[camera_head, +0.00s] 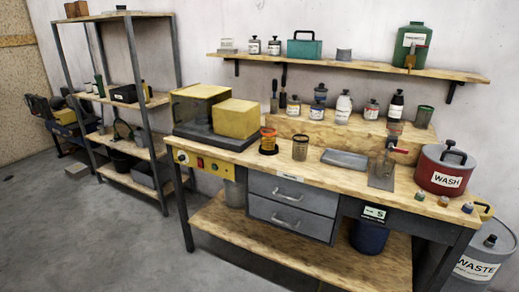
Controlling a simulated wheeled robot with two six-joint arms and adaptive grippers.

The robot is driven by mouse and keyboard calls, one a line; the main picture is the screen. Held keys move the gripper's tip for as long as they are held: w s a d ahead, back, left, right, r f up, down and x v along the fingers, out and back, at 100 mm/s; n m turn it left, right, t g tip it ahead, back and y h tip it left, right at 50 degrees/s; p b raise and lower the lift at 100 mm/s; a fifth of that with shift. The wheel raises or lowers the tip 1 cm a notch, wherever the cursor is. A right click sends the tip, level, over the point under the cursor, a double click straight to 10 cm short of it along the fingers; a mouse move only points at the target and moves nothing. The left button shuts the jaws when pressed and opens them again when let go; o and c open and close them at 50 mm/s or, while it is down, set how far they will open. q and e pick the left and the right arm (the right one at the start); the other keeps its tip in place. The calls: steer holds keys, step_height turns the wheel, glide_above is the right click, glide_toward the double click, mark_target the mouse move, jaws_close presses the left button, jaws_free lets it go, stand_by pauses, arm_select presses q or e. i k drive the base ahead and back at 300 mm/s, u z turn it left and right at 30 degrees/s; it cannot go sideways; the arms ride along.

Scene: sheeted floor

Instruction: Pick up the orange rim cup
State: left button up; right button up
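The orange rim cup (268,141) stands upright on the wooden workbench (250,158), near its front edge and left of the middle. It has an orange top rim and an orange base with a dark middle. A brown mesh-like cup (300,147) stands just to its right, a small gap apart. Neither of my grippers shows in the head view.
A yellow machine (237,117) stands left of the cup. A raised wooden step (330,133) with several bottles is behind. Open floor (120,235) lies at front left.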

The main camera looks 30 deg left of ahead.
mark_target(268, 135)
steer(key=z, duration=0.6)
steer(key=i, duration=1.4)
steer(key=u, duration=0.45)
